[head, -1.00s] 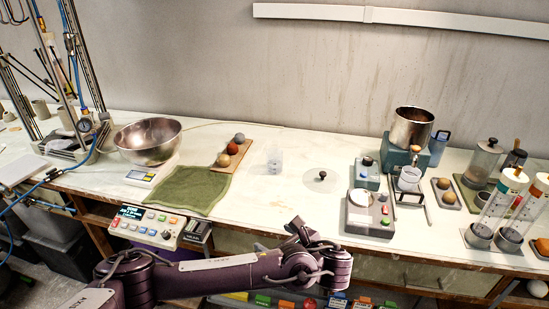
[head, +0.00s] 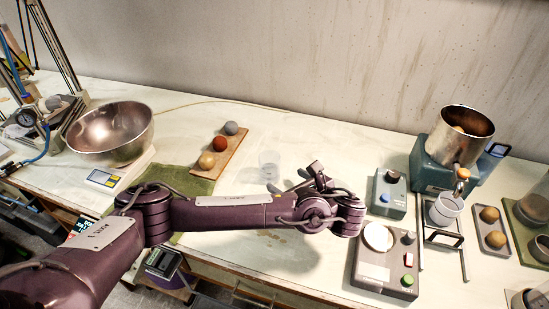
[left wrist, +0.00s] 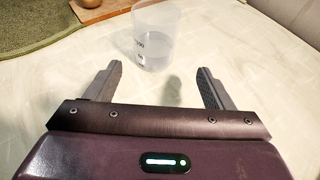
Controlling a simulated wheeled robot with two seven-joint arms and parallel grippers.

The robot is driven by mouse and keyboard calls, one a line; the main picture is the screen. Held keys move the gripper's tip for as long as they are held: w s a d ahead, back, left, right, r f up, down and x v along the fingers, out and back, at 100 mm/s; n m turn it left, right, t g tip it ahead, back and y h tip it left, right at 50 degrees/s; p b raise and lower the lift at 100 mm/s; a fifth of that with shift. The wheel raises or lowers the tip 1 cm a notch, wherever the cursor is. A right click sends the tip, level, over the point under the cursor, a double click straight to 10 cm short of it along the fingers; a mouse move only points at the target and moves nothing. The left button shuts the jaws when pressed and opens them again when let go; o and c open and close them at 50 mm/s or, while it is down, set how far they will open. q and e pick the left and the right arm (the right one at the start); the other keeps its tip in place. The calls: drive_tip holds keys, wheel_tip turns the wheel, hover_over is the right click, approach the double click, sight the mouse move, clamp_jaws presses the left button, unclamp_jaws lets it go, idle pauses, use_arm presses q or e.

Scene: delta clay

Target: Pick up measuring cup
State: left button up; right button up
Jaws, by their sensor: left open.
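The measuring cup is a clear, frosted cup with dark markings, upright on the bench near the middle of the head view (head: 268,164). It also shows in the left wrist view (left wrist: 157,32), its top cut off by the frame edge. My left gripper (head: 297,179) is open and empty, beside the cup and low over the bench. In the left wrist view its two fingers (left wrist: 160,72) are spread, with the cup just beyond the tips and roughly centred between them. My right gripper is out of view.
A wooden board (head: 233,151) with three balls and a green cloth (head: 186,186) lie left of the cup. A metal bowl (head: 110,130) is farther left. To the right stand a control box (head: 388,196), a scale-like device (head: 385,262) and a white cup (head: 446,208) below a metal pot (head: 466,132).

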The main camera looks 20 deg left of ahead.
sight(276, 175)
use_arm(q)
drive_tip(key=shift+w+a+f, duration=0.15)
drive_tip(key=shift+w+a, duration=0.15)
drive_tip(key=shift+a, duration=0.3)
drive_tip(key=shift+w+a+f, duration=0.15)
drive_tip(key=shift+w+a, duration=0.1)
drive_tip(key=shift+a, duration=0.35)
drive_tip(key=p+x, duration=0.1)
drive_tip(key=x, duration=0.3)
drive_tip(key=shift+a+f+p, duration=0.1)
drive_tip(key=shift+a+p, duration=0.1)
drive_tip(key=shift+p, duration=0.1)
drive_tip(key=shift+w, duration=0.1)
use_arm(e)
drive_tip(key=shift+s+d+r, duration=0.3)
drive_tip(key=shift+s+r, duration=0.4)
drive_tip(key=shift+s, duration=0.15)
use_arm(q)
drive_tip(key=c, duration=1.1)
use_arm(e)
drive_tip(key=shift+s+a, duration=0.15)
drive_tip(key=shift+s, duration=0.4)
